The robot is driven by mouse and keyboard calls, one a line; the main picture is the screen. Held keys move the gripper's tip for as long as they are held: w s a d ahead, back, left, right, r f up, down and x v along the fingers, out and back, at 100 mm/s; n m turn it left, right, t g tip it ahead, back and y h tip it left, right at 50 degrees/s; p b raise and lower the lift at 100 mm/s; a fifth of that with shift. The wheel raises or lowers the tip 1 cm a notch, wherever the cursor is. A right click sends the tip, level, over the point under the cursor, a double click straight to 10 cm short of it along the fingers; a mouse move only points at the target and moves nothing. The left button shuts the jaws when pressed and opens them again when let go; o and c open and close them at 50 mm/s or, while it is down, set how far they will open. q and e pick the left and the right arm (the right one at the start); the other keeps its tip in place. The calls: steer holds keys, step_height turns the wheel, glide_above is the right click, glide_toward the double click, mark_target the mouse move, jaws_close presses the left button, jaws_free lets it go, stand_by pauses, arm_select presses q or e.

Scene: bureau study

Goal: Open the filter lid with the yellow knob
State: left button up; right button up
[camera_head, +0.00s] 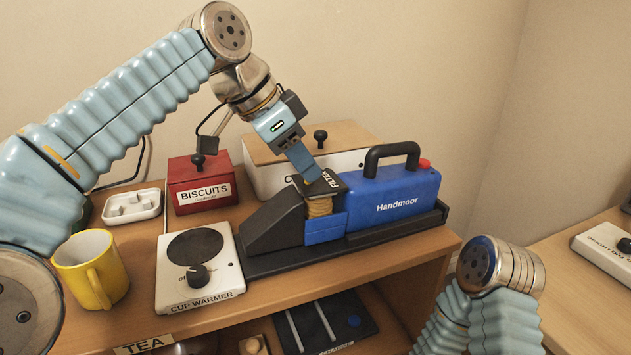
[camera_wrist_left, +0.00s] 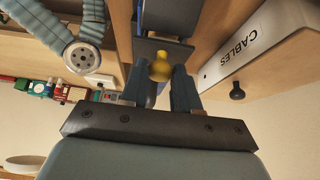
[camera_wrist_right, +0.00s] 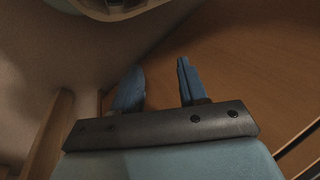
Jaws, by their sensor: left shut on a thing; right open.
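The blue handheld vacuum (camera_head: 395,200), marked Handmoor, lies on its black base on the shelf top. Its black lid (camera_head: 333,181), marked FILTER, sits at the front end of the blue body, and a tan pleated filter (camera_head: 319,207) shows under it. The yellow knob (camera_wrist_left: 160,67) is between my left fingers in the left wrist view; the fingers hide it in the head view. My left gripper (camera_head: 314,174) reaches down from above and is shut on the knob. My right gripper (camera_wrist_right: 158,82) is open and empty in the right wrist view.
A cup warmer (camera_head: 198,268) and yellow mug (camera_head: 92,268) stand left of the vacuum. A red biscuits box (camera_head: 200,184) and a white box with a wooden lid (camera_head: 272,178) stand behind. The vacuum's black handle (camera_head: 392,152) rises right of my left gripper.

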mark_target(324, 180)
arm_select(q)
steer(key=shift+d+r+p, duration=0.35)
steer(key=shift+d+r, duration=0.1)
steer(key=shift+r, duration=0.35)
steer(key=shift+w+d, duration=0.1)
steer(key=shift+d, duration=0.1)
steer(key=shift+w+d+r, duration=0.2)
steer(key=shift+d+r, duration=0.4)
steer(key=shift+r, duration=0.05)
steer(key=shift+w+d+r, duration=0.2)
steer(key=shift+d+r, duration=0.15)
steer(key=shift+d, duration=0.15)
